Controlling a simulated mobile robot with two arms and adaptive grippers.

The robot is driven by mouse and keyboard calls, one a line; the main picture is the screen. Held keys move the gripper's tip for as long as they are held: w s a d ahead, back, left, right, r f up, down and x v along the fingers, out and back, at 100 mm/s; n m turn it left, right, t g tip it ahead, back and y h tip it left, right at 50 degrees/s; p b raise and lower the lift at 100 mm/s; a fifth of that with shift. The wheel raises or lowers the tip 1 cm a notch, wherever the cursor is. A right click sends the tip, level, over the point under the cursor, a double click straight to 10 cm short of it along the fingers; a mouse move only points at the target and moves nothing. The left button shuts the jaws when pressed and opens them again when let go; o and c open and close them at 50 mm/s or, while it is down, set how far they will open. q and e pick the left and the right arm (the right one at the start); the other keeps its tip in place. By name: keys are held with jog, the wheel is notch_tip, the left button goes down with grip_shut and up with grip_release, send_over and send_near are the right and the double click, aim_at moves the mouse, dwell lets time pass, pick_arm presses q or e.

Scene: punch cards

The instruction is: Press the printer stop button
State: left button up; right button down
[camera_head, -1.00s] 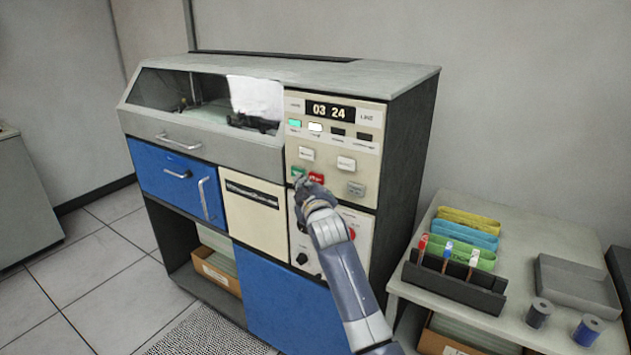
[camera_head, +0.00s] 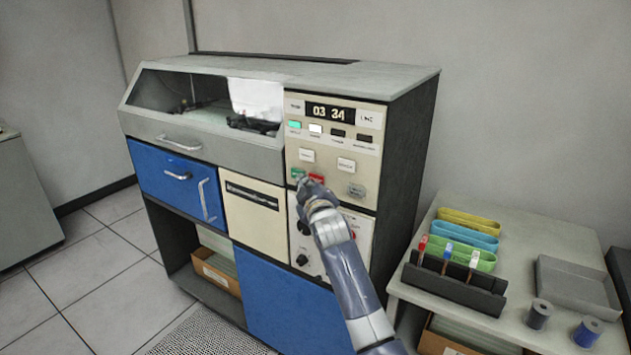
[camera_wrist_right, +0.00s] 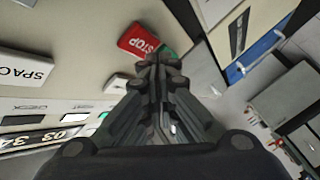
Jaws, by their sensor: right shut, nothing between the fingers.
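The printer (camera_head: 256,200) is a large cabinet with a cream control panel at its right front. The red stop button (camera_head: 316,178) sits low on the panel beside a green button (camera_head: 297,173). In the wrist view the stop button (camera_wrist_right: 138,40) reads "STOP", and the green button (camera_wrist_right: 167,52) is partly hidden behind my fingers. My right gripper (camera_head: 304,186) is shut and empty, its tips close to the panel by the two buttons. In the wrist view its fingertips (camera_wrist_right: 153,62) lie just beside the stop button; I cannot tell whether they touch it. My left gripper is not in view.
A side table (camera_head: 505,240) at the right holds colored trays, a dark marker rack (camera_head: 455,285), spools and a grey tray (camera_head: 577,286). Other panel buttons and a display (camera_head: 329,112) sit above my gripper. Tiled floor (camera_head: 100,270) is open at the left.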

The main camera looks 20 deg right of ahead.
jog(key=shift+w+d, duration=0.1)
jog(key=shift+d, duration=0.05)
dwell(0.5)
jog(key=shift+w+d, duration=0.15)
jog(key=shift+d, duration=0.1)
jog(key=shift+w+d, duration=0.25)
jog(key=shift+d, duration=0.05)
dwell(0.8)
jog(key=shift+p, duration=0.3)
jog(key=shift+s+a+p, duration=0.4)
jog(key=shift+s+a, duration=0.15)
jog(key=shift+a, duration=0.1)
jog(key=shift+s+a+p, duration=0.45)
jog(key=shift+s+a, duration=0.3)
jog(key=shift+a, duration=0.25)
jog(key=shift+s+a+p, duration=0.4)
jog(key=shift+s+a, duration=0.35)
jog(key=shift+a, duration=0.25)
